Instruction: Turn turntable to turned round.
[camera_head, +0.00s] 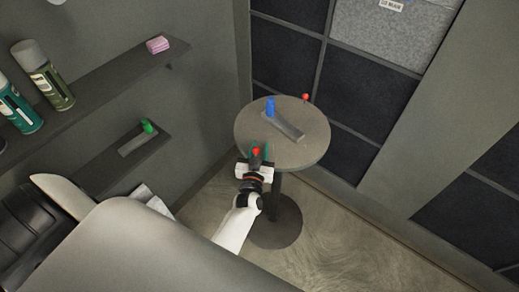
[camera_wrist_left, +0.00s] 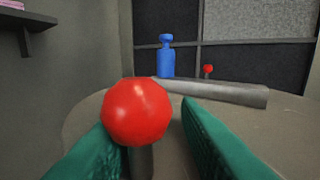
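The turntable (camera_head: 310,135) is a round grey top on a post with a round base (camera_head: 277,235). A blue bottle-shaped piece (camera_head: 270,107) stands on it beside a grey bar (camera_head: 286,126); both also show ahead in the left wrist view. One red knob (camera_head: 306,97) is at the far rim. Another red knob (camera_wrist_left: 136,112) stands on a short post at the near rim. My left gripper (camera_head: 258,154) is at this near knob, its green fingers apart on either side of the post. The right finger has a visible gap to the post. My right gripper is out of view.
A wall shelf (camera_head: 100,88) at left holds spray cans and a pink block (camera_head: 158,45). A lower shelf (camera_head: 110,165) holds a green-topped piece (camera_head: 147,127). Dark panelled walls stand close behind the turntable. The floor (camera_head: 350,235) at right is clear.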

